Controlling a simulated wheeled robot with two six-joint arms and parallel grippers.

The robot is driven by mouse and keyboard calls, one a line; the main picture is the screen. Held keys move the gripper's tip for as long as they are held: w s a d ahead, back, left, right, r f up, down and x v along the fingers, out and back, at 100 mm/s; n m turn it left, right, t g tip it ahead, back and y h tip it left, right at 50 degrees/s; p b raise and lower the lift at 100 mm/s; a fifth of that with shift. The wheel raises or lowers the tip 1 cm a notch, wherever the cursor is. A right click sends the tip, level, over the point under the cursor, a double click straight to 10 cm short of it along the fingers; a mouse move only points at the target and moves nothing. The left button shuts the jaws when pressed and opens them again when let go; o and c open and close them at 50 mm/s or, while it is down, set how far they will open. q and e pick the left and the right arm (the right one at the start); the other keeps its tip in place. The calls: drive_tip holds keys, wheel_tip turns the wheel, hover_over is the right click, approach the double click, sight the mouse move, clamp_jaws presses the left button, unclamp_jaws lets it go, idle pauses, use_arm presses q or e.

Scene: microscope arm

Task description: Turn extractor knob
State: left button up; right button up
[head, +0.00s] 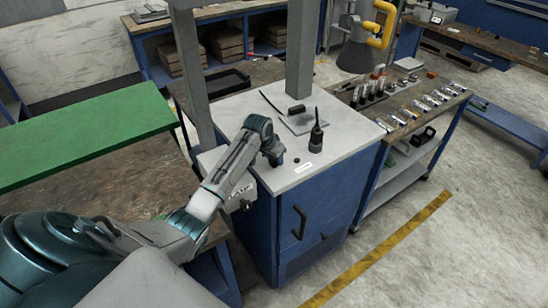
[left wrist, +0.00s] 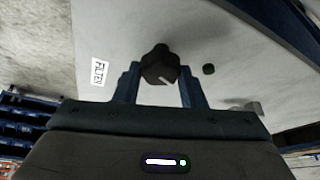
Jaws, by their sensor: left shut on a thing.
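A dark knob (left wrist: 158,66) with a pale pointer line stands on a light panel in the left wrist view. My left gripper (left wrist: 159,88) has its two blue fingers on either side of it and is shut on it. In the head view my left gripper (head: 272,157) is low over the left side of the white-topped blue cabinet (head: 345,140); the knob is hidden there. A white printed label (left wrist: 100,72) lies left of the knob and a small black button (left wrist: 208,69) lies right of it. My right gripper is not in view.
Grey posts (head: 300,50) rise behind. A cart (head: 425,110) with bottles and small parts stands right. A green-topped bench (head: 80,135) is left. The floor at front right is clear.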

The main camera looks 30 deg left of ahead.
use_arm(q)
drive_tip(key=m+h, duration=0.1)
drive_tip(key=m, duration=0.1)
drive_tip(key=shift+a+m, duration=0.15)
drive_tip(key=shift+m, duration=0.25)
drive_tip(key=m+h+b, duration=0.1)
drive_tip(key=m, duration=0.1)
drive_tip(key=shift+w+m, duration=0.1)
drive_tip(key=shift+m, duration=0.3)
drive_tip(key=m+g+b, duration=0.1)
drive_tip(key=m, duration=0.1)
drive_tip(key=m+g+h+b, duration=0.1)
drive_tip(key=m+b, duration=0.1)
drive_tip(key=m, duration=0.1)
drive_tip(key=shift+w+a, duration=0.1)
drive_tip(key=shift+a, duration=0.05)
drive_tip(key=shift+r+m+g+h+b, duration=0.15)
drive_tip(key=shift+m+g+h+b, duration=0.35)
drive_tip(key=shift+m, duration=0.6)
drive_tip(key=shift+r, duration=0.1)
drive_tip(key=o, duration=0.9)
drive_tip(key=shift+o, duration=0.5)
drive_tip(key=shift+a, duration=0.1)
